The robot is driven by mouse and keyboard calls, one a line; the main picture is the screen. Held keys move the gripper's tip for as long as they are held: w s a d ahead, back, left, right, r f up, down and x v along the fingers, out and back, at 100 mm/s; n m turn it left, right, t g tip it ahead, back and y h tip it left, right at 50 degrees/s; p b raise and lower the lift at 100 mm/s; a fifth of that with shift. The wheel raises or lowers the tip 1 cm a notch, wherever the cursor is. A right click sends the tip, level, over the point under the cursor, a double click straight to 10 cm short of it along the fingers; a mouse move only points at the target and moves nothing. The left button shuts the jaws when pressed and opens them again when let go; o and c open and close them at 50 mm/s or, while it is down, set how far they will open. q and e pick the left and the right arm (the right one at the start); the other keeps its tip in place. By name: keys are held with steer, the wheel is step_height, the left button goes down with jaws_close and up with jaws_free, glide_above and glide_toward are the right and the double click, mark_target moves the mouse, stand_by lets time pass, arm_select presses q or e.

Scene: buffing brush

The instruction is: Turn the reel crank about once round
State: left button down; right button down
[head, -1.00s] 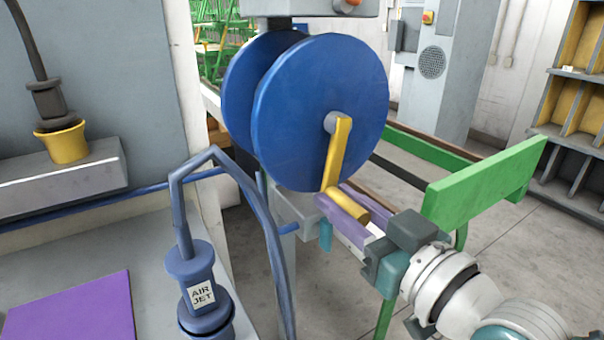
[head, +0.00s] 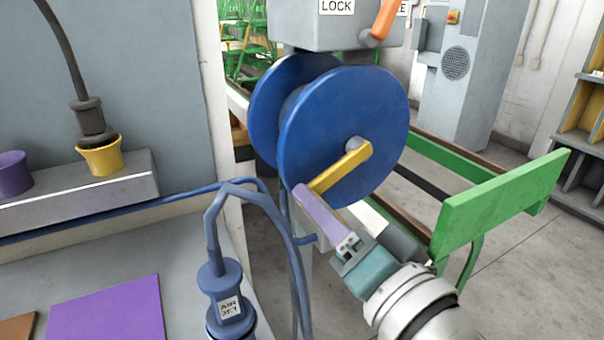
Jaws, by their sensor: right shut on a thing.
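The blue reel (head: 335,125) stands upright at the centre, with two round flanges. Its yellow crank (head: 340,168) runs from the grey hub down and to the left. My right gripper (head: 309,198) comes in from the lower right, with purple fingers shut on the crank's handle end. The fingers hide most of the handle. My left gripper is not in view.
A grey box marked LOCK (head: 325,27) with an orange lever (head: 387,18) sits above the reel. The blue air jet tool (head: 222,290) and its hose stand at lower left, near the reel. A green panel (head: 500,205) stands right of my arm.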

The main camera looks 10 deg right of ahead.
steer(key=r+m, duration=0.1)
steer(key=a+r+m+p, duration=0.1)
steer(key=m, duration=0.1)
steer(key=shift+s+r, duration=0.1)
steer(key=shift+r, duration=0.3)
step_height(320, 180, up, 3)
steer(key=m+p, duration=0.2)
steer(key=m, duration=0.1)
steer(key=shift+f+m, duration=0.15)
steer(key=shift+m, duration=0.15)
steer(key=r+m, duration=0.1)
steer(key=r+m+p, duration=0.1)
steer(key=m, duration=0.1)
steer(key=shift+d+r+m, duration=0.25)
steer(key=shift+d+m, duration=0.05)
steer(key=shift+d+r+p, duration=0.15)
steer(key=shift+r+p, duration=0.15)
steer(key=shift+p, duration=0.15)
steer(key=shift+d+r, duration=0.1)
steer(key=shift+w, duration=0.2)
steer(key=c, duration=0.7)
jaws_free()
steer(key=shift+d, duration=0.1)
steer(key=shift+o, duration=0.2)
steer(key=shift+s+f, duration=0.1)
steer(key=shift+f, duration=0.1)
